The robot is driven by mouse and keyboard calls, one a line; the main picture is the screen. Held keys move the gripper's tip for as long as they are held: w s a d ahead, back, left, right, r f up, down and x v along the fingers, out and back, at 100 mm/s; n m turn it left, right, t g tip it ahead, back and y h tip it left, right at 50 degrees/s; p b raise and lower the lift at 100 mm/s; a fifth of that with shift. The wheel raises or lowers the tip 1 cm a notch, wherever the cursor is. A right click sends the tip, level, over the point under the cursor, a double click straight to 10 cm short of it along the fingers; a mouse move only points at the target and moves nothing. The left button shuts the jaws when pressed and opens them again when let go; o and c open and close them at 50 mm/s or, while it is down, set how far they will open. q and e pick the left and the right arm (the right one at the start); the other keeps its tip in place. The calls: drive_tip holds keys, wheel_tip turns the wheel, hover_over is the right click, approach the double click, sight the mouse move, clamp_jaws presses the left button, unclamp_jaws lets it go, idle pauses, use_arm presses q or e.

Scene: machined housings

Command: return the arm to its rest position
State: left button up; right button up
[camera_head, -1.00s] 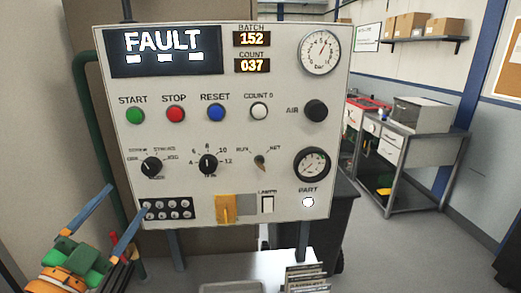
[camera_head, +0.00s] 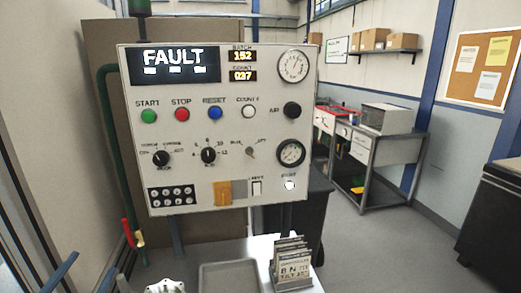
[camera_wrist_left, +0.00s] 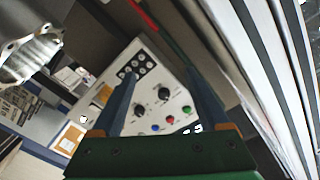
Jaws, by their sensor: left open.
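My left gripper (camera_head: 101,257) is at the lower left corner of the head view, where only its blue fingers show. In the left wrist view my left gripper (camera_wrist_left: 160,76) is open, with nothing between its two blue fingers. The control panel (camera_head: 215,130) stands beyond it, apart from the fingers, and its display (camera_head: 174,64) reads FAULT. The panel (camera_wrist_left: 150,88) appears tilted behind the fingers in the wrist view. My right gripper is in neither view.
A machined metal part (camera_head: 165,287) lies at the front edge, and a grey tray (camera_head: 229,277) and a card rack (camera_head: 291,262) are on the white table. A dark cabinet (camera_head: 490,215) stands at right. Floor is clear between.

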use_arm(q)
drive_tip(key=s+d+f+n+g, duration=0.1)
drive_tip(key=s+f+n+g, duration=0.15)
drive_tip(key=f, duration=0.55)
drive_tip(key=s+d+f+n+g, duration=0.1)
drive_tip(key=s+d+f+g, duration=0.1)
drive_tip(key=s+f+g, duration=0.35)
drive_tip(key=s+d+f+g+h, duration=0.2)
drive_tip(key=s+d+f+g, duration=0.1)
drive_tip(key=s+d+f, duration=0.3)
drive_tip(key=s+d+f+g+h, duration=0.2)
drive_tip(key=s+d+f+g, duration=0.15)
drive_tip(key=d+f, duration=0.45)
wheel_tip(320, 180, down, 15)
drive_tip(key=s+b, duration=0.2)
drive_tip(key=s+a+f+g, duration=0.2)
drive_tip(key=s+f, duration=1)
drive_tip(key=s, duration=0.1)
drive_tip(key=shift+a+f+m+y+b, duration=0.2)
drive_tip(key=shift+f+m+y+b, duration=0.1)
drive_tip(key=shift+m+b, duration=0.05)
